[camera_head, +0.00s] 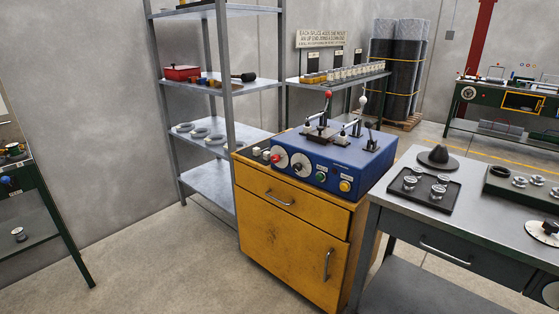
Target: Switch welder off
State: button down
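A blue machine (362,158), which looks like the welder, stands on a yellow cabinet (290,235) in the middle of the view. Its sloping front carries a red knob (275,159), white dials (301,165), a green button (320,177) and a yellow button (345,186). On its top are clamps and levers, one with a red ball (328,95) and one with a white ball (362,100). A small switch position cannot be made out, so I cannot tell whether it is on. My gripper is not in view.
A grey metal workbench (400,220) with a black tray (440,204) stands close to the cabinet's right. A metal shelf rack (214,186) stands behind left. A green bench (38,215) is at the left edge. The floor (160,265) before the cabinet's left is clear.

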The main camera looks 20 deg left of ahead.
aim_at(275, 158)
jog(key=u, duration=1.6)
jog(key=k, duration=0.8)
jog(key=z, duration=0.55)
jog(key=i, duration=1.15)
